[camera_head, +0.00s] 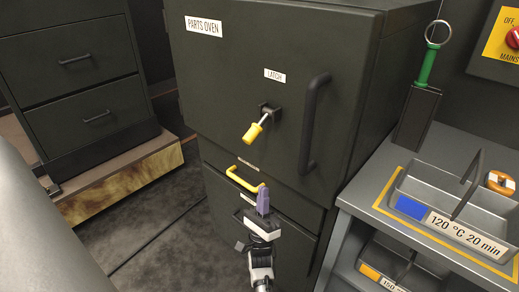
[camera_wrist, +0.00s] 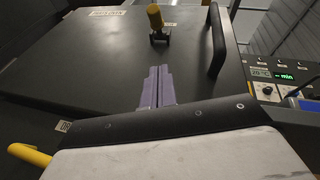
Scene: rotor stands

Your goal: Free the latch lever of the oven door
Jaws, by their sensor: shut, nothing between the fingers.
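The dark parts oven door (camera_head: 222,92) has a LATCH label (camera_head: 274,75). Below the label is the latch lever, with a yellow grip (camera_head: 252,133) on a metal shaft that slants down to the left from a dark mount. A black vertical door handle (camera_head: 310,125) stands to its right. My gripper (camera_head: 263,200) is shut and empty, below the lever and in front of the lower drawer. In the wrist view my purple fingers (camera_wrist: 155,88) are together and point toward the door, with the yellow lever grip (camera_wrist: 154,17) beyond them, apart from them.
A yellow drawer handle (camera_head: 245,178) is close beside my gripper. A grey bench (camera_head: 352,196) at right carries a divided tray (camera_head: 432,190) labelled 120 °C 20 min. A green-handled tool (camera_head: 428,65) stands in a dark holder (camera_head: 415,118). A drawer cabinet (camera_head: 75,75) stands at left.

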